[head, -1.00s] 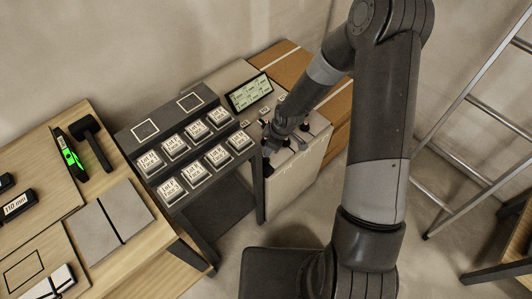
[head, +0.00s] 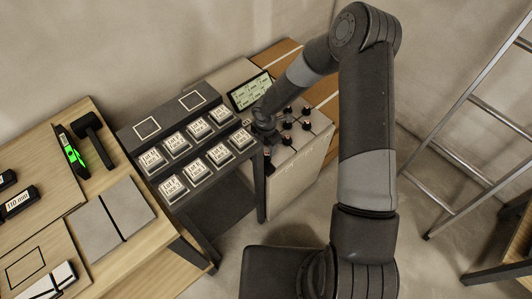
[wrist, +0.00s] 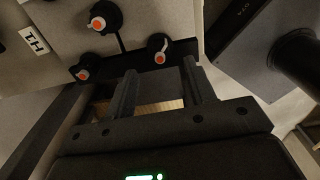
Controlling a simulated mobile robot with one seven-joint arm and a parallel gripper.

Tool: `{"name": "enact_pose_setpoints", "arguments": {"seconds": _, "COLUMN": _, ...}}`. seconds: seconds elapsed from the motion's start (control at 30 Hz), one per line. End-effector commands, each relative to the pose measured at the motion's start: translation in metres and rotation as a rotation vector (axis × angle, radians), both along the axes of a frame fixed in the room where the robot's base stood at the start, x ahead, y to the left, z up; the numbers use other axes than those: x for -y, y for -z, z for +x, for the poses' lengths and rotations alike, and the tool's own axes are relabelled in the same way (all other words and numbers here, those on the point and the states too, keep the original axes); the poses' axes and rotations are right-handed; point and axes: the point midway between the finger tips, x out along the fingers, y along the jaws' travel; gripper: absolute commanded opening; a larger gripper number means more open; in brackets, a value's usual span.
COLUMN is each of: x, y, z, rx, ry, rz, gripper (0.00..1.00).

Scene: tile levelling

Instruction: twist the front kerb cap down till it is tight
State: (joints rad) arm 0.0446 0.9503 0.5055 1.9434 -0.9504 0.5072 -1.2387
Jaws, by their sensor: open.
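Several dark caps with orange-red marks stand on the pale box in the head view, one of them at the box's front left corner (head: 268,153). I cannot tell which is the front kerb cap. In the wrist view one cap (wrist: 160,57) shows just beyond and between the fingertips of my gripper (wrist: 160,76). Two more caps show at left, an upper one (wrist: 98,24) and a lower one (wrist: 82,75). My gripper is open, with nothing between its fingers. In the head view my wrist is over the box's left side and hides the fingers.
A dark rack (head: 158,130) with rows of labelled white blocks stands left of the box. A small display (head: 250,92) is at the box's back. A wooden bench (head: 95,107) holds a mallet (head: 92,139) and tiles. A ladder (head: 478,111) stands right.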

Motion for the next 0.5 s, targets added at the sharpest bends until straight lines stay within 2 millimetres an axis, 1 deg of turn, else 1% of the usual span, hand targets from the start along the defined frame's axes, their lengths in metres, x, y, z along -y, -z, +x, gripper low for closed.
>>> {"name": "enact_pose_setpoints", "arguments": {"seconds": 0.03, "x": -0.001, "y": 0.010, "z": -0.001, "rx": -0.003, "ry": 0.000, "rz": 0.001, "gripper": 0.50}}
{"name": "enact_pose_setpoints", "arguments": {"seconds": 0.2, "x": -0.001, "y": 0.036, "z": 0.000, "rx": -0.001, "ry": 0.001, "rz": 0.001, "gripper": 0.50}}
{"name": "enact_pose_setpoints", "arguments": {"seconds": 0.33, "x": 0.000, "y": 0.048, "z": 0.000, "rx": -0.001, "ry": 0.002, "rz": 0.000, "gripper": 0.50}}
{"name": "enact_pose_setpoints", "arguments": {"seconds": 0.5, "x": 0.000, "y": 0.053, "z": 0.000, "rx": 0.001, "ry": 0.002, "rz": 0.001, "gripper": 0.50}}
